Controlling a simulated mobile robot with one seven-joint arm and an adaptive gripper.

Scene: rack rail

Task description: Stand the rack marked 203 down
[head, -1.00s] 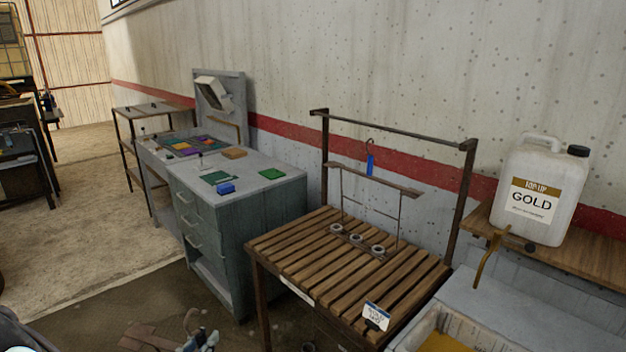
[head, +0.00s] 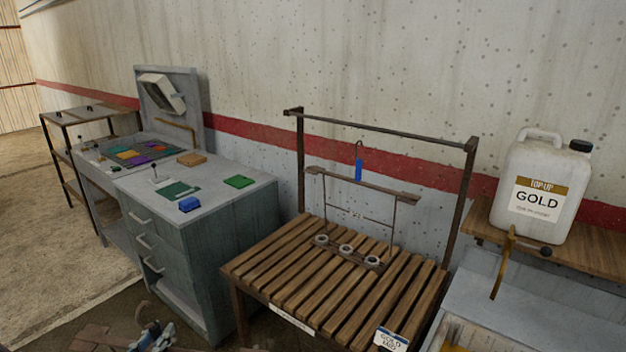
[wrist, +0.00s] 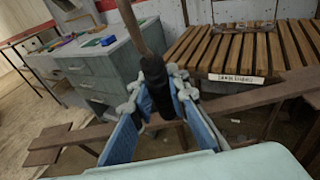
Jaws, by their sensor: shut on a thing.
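My gripper (wrist: 165,98) has blue fingers and is shut on the dark grip of a brown wooden rack (wrist: 235,101) in the wrist view. The rack's bars spread left and right below the fingers, and a brown rod rises from the grip. No number is readable on it. My gripper (head: 152,338) also shows at the bottom left of the head view, low in front of the grey drawer cabinet. The slatted wooden table (head: 283,262) is to its right. Another rack (head: 365,187), with a blue tag, a hook and white rings, is at that table's back.
A dark rail frame (head: 390,134) rises behind the slatted table. The table's front slats are clear. A small sign (head: 390,338) is at its front right corner. The cabinet (head: 190,240) stands left, and a GOLD jug (head: 540,190) stands right.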

